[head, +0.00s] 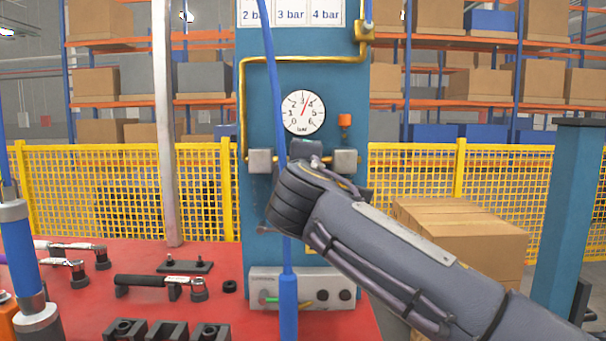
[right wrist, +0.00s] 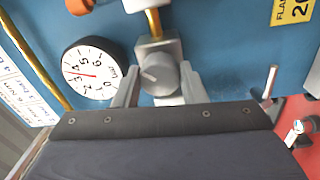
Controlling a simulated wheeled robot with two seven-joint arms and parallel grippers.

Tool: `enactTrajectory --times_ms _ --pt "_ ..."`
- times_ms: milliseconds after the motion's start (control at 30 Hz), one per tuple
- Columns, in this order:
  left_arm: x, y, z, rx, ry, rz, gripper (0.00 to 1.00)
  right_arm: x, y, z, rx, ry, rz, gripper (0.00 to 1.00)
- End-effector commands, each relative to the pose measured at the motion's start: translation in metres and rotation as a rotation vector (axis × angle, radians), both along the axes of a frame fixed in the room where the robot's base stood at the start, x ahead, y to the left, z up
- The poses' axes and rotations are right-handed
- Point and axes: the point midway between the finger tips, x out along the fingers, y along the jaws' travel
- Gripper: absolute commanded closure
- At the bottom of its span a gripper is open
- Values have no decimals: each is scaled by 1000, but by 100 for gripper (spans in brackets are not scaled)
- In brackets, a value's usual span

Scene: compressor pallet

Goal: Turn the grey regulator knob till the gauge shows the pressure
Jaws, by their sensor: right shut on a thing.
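The grey regulator knob (right wrist: 161,76) shows in the right wrist view between the two fingers of my right gripper (right wrist: 158,84), which is shut on it. In the head view my right gripper (head: 306,150) reaches the regulator on the blue panel (head: 262,215), and my wrist hides the knob there. The round white pressure gauge (head: 303,112) is just above the gripper. Its red needle points a little right of the 3, between 3 and 4. The gauge also shows, rotated, in the right wrist view (right wrist: 90,73). My left gripper is not in view.
Cards reading 2 bar, 3 bar and 4 bar (head: 291,14) are at the panel's top. A blue hose (head: 272,75) hangs in front of the panel. The red table (head: 90,300) holds several tools. A yellow fence (head: 420,180) stands behind.

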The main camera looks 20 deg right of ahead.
Motion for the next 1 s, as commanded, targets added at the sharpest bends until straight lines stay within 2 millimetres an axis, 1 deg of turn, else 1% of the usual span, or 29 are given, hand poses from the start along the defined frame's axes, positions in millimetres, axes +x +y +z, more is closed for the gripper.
enactTrajectory --times_ms 33,600,633,767,1000 --pt "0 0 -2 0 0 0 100 0 1 -3 11 0 0 85" --pt "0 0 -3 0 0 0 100 0 0 -2 37 -7 0 85" --pt "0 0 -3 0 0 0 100 0 0 -2 37 -7 0 59" --pt "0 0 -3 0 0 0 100 0 0 -1 37 -8 -1 42" --pt "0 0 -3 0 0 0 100 0 0 -1 37 -9 -1 41"
